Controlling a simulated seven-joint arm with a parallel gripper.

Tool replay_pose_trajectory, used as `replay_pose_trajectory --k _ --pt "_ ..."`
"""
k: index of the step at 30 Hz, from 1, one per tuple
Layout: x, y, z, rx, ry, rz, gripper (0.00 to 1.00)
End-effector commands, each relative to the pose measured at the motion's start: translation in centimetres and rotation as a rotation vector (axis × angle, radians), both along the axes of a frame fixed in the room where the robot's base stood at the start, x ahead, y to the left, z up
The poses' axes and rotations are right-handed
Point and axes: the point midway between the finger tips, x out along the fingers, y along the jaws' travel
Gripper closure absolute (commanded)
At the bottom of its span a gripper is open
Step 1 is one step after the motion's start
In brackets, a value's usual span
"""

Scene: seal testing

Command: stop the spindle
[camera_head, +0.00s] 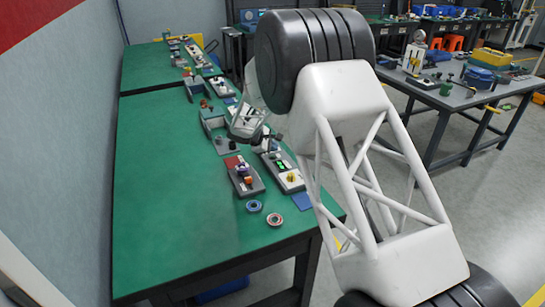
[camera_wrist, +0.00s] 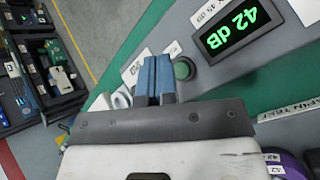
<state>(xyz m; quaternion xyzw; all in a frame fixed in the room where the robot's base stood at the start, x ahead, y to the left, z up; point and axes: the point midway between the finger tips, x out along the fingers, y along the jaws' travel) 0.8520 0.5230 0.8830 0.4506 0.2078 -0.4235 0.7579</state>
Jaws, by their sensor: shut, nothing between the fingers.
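My gripper (camera_wrist: 154,66) shows in the wrist view as two blue fingers pressed together, with nothing between them. A round dark green button (camera_wrist: 184,68) sits just right of the fingertips on a grey panel (camera_wrist: 215,82). I cannot tell whether the fingers touch the button or the panel. A display (camera_wrist: 238,28) on this panel reads "42 dB" in green. I cannot make out which part is the spindle.
The green bench (camera_head: 165,215) is clear at the left and front. A control box with coloured buttons (camera_head: 243,175) and two rings, one blue (camera_head: 254,206) and one reddish (camera_head: 274,219), lie nearer. A purple round part (camera_wrist: 292,165) is at the wrist view's lower right corner.

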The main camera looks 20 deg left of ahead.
Motion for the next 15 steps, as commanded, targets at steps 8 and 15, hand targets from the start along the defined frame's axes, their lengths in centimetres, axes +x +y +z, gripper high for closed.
replay_pose_trajectory --k 8,15 --pt "0.0 0.0 2.0 0.002 -0.001 -0.001 1.00" --pt "0.0 0.0 3.6 0.001 0.000 -0.001 1.00"
